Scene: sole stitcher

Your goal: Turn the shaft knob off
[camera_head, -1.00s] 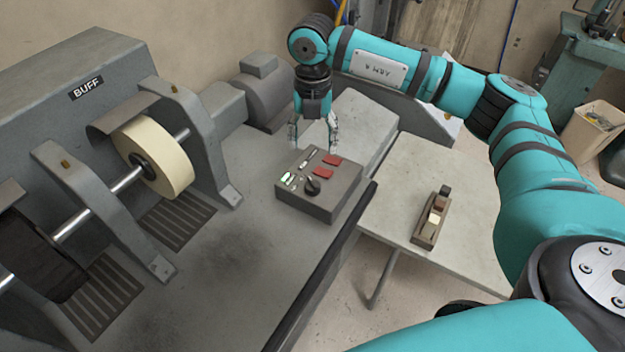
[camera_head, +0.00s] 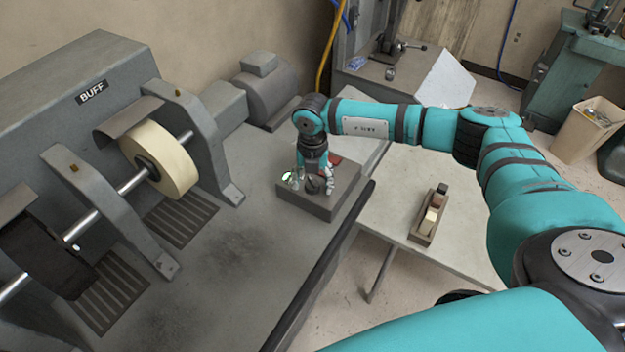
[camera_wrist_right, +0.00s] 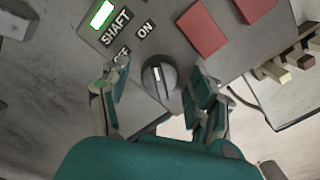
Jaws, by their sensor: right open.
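The shaft knob (camera_wrist_right: 158,77) is a round dark knob with a pale pointer line, on the grey control box (camera_head: 345,200). In the wrist view it lies between the two open fingers of my right gripper (camera_wrist_right: 160,95), with a gap on each side. The SHAFT label (camera_wrist_right: 116,28), the ON label (camera_wrist_right: 146,29) and a partly hidden label below SHAFT sit near it. A green lit indicator (camera_wrist_right: 102,14) is above SHAFT. In the head view my right gripper (camera_head: 312,180) points down over the box, around the knob (camera_head: 313,184). My left gripper is not in view.
Two red switches (camera_wrist_right: 202,28) sit beside the knob on the box. The buffing machine with its cream wheel (camera_head: 172,165) stands to the left. A side table (camera_head: 450,215) holds a small wooden block rack (camera_head: 429,215). The grey bench in front of the box is clear.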

